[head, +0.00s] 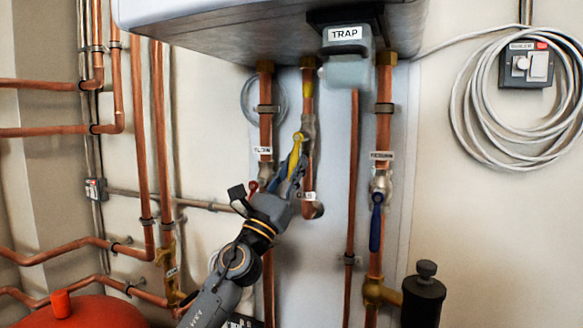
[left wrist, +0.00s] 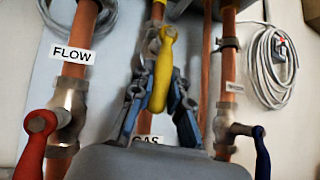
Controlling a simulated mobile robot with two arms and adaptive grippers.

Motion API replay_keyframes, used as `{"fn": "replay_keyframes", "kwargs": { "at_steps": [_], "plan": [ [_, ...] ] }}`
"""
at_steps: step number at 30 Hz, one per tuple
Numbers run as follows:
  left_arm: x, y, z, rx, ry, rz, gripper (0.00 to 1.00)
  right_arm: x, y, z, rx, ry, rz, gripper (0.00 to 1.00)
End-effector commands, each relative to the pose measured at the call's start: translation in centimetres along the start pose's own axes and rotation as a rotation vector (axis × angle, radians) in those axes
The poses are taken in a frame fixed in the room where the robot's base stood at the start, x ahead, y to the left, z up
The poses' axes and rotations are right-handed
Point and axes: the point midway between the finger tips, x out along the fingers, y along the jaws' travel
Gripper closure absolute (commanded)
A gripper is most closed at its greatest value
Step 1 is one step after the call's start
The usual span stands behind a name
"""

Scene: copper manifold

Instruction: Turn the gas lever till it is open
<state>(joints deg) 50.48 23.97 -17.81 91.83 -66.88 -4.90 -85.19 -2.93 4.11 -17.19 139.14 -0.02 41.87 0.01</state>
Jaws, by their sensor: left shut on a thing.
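The yellow gas lever (head: 297,151) sits on the valve of the middle copper pipe, under the boiler. It hangs down from its pivot, tilted slightly to the left at its lower end. It also shows in the left wrist view (left wrist: 163,72), in front of its pipe. My left gripper (head: 294,172) reaches up from below, with its fingers on either side of the lever's lower part, shut on it. My right gripper is in neither view.
A red lever (left wrist: 35,140) on the FLOW pipe (left wrist: 77,40) is to the left. A blue lever (head: 376,222) on the return pipe is to the right. The boiler (head: 220,32) and TRAP unit (head: 346,68) hang above. A red vessel (head: 85,312) stands low at left.

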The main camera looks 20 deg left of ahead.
Motion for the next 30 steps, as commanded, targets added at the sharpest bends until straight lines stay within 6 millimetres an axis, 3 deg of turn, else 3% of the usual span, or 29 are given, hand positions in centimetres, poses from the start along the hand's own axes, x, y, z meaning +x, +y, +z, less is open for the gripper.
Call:
{"fn": "replay_keyframes", "kwargs": {
  "at_steps": [25,26,27,29,30],
  "plan": [
    [0.11,-0.67,-0.04,-0.095,-0.021,0.090,1.00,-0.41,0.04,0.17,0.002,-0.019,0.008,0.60],
    [0.12,-0.67,-0.04,-0.094,-0.021,0.090,0.78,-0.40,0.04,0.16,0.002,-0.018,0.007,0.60],
    [0.12,-0.67,-0.04,-0.094,-0.021,0.089,0.69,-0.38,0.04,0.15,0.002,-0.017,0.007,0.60],
    [0.12,-0.67,-0.03,-0.093,-0.021,0.089,0.60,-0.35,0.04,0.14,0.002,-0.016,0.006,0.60],
    [0.12,-0.67,-0.03,-0.093,-0.021,0.089,0.60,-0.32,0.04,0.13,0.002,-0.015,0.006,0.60]
  ]
}}
